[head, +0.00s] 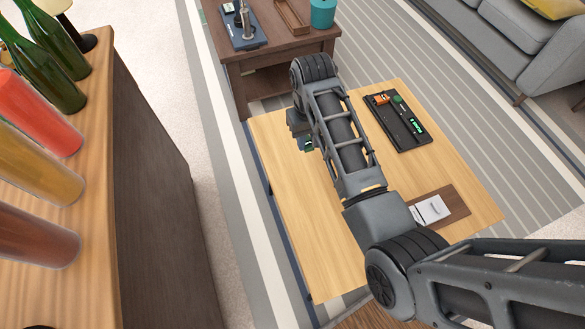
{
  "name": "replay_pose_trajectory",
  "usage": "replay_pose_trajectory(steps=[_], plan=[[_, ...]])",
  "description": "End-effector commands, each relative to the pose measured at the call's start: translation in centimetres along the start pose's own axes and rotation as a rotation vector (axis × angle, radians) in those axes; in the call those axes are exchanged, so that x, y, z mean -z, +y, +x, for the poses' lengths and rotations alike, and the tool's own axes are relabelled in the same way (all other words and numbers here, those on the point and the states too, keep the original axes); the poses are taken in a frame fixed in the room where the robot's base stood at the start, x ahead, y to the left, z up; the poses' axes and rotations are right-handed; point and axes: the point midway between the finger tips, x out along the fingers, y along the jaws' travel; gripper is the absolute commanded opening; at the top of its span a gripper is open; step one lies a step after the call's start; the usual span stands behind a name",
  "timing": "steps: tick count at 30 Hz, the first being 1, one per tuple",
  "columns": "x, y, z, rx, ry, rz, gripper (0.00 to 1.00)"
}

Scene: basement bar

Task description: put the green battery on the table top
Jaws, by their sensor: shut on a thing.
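My gripper (304,138) hangs from my wrist over the far left part of the light wood table top (293,215). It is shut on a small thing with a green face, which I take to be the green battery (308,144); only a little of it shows. The fingers are mostly hidden by my wrist, and I cannot tell how high the battery is above the wood. A black tray (391,131) lies on the right of the table, holding an orange item (382,99), a green round item (397,99) and a bright green item (416,126).
A brown board with white cards (432,209) lies near the table's right front. A dark wood side table (285,50) with a teal cup (323,13) stands behind. A wooden counter with bottles (40,110) is at left, a grey sofa (510,40) at right. The table's left front is clear.

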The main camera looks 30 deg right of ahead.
Motion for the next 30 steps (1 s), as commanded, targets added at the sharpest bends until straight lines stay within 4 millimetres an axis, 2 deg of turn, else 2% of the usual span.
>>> replay_pose_trajectory(steps=[3, 9, 14, 22, 30], plan=[[-1.0, -2.3, 1.5, -0.001, -0.002, -0.005, 0.00], [-2.0, -4.7, 3.1, 0.000, 0.000, -0.002, 0.00], [-2.1, -5.1, 3.6, 0.000, 0.000, 0.002, 0.00], [-2.1, -5.2, 7.1, 0.000, -0.001, 0.001, 0.00], [-2.1, -5.1, 7.3, 0.000, 0.002, 0.001, 0.00]])
